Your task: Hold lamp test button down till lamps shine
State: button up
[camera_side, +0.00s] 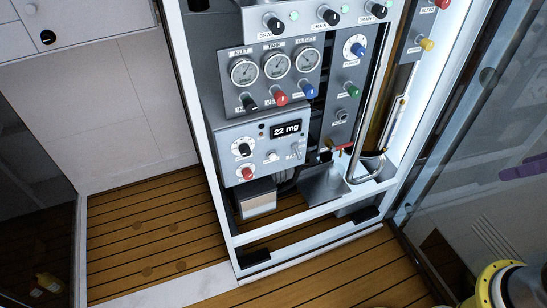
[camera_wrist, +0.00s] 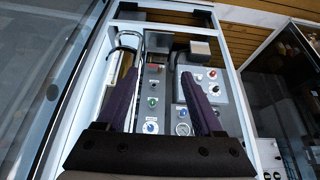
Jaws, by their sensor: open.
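The fill panel (camera_side: 317,70) stands in a white frame in the side view, with gauges, knobs and a readout of "22 mg". Small pale green lamps (camera_side: 295,15) sit along its top. A red knob or button (camera_side: 248,173) is low on the readout box (camera_side: 225,150). Labels are too small to tell which control is the lamp test button. My gripper (camera_wrist: 160,72) shows two purple fingers, spread apart and empty, over the panel in the wrist view. A purple shape at the side view's right edge may be a finger.
A bent metal pipe (camera_side: 372,165) and a red-handled valve (camera_side: 340,148) stand at the panel's right. A yellow knob (camera_side: 427,44) is farther right, on the frame. A glass pane (camera_side: 470,130) stands right of the frame. The wooden floor (camera_side: 150,235) at left is mostly clear.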

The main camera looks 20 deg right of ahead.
grip_shut()
dwell(1.6)
